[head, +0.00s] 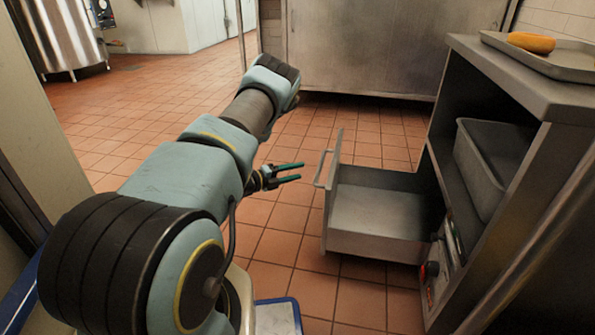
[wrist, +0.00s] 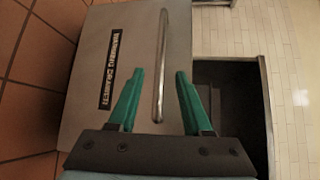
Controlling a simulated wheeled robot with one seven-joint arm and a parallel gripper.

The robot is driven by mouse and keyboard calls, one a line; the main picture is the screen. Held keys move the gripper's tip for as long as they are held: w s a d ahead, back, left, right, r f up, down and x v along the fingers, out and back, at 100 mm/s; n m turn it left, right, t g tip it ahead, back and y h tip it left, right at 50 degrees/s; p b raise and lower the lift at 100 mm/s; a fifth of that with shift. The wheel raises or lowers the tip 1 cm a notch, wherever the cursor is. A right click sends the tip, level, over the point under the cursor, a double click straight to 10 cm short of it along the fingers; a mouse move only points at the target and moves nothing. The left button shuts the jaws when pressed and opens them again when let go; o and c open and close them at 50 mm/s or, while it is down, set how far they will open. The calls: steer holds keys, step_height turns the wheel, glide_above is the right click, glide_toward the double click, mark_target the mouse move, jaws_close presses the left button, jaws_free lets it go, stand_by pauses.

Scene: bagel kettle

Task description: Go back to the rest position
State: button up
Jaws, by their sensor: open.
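My gripper (head: 289,174) is open and empty, with its two green fingers pointing right toward the open drawer (head: 378,222) in the head view. The drawer front (wrist: 100,100) carries a dark label with light lettering. My arm reaches forward from the lower left of the head view.
A steel cabinet (head: 370,45) is at the back. Tiled floor (head: 170,85) is clear at the upper left.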

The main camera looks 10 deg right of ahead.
steer(key=w+a+r+n+t+y, duration=0.4)
steer(key=w+a+r+n+y, duration=0.25)
steer(key=r+n, duration=0.25)
steer(key=s+a+r+n+y+p, duration=0.1)
steer(key=s+a+r+n+y, duration=0.1)
steer(key=a+r+n+y, duration=0.5)
steer(key=s+a+r+n+g+p, duration=0.1)
steer(key=s+r+n+g, duration=0.3)
steer(key=s, duration=0.6)
steer(key=s+a+r+n+g+y, duration=0.1)
steer(key=s+a+r+n+g, duration=0.1)
steer(key=s+n, duration=0.65)
steer(key=s+a+r+n+g+p, duration=0.1)
steer(key=s+r+n+g, duration=0.2)
steer(key=s, duration=1)
step_height(320, 180, up, 38)
steer(key=p, duration=3.7)
steer(key=shift+p, duration=0.35)
steer(key=shift+f, duration=0.15)
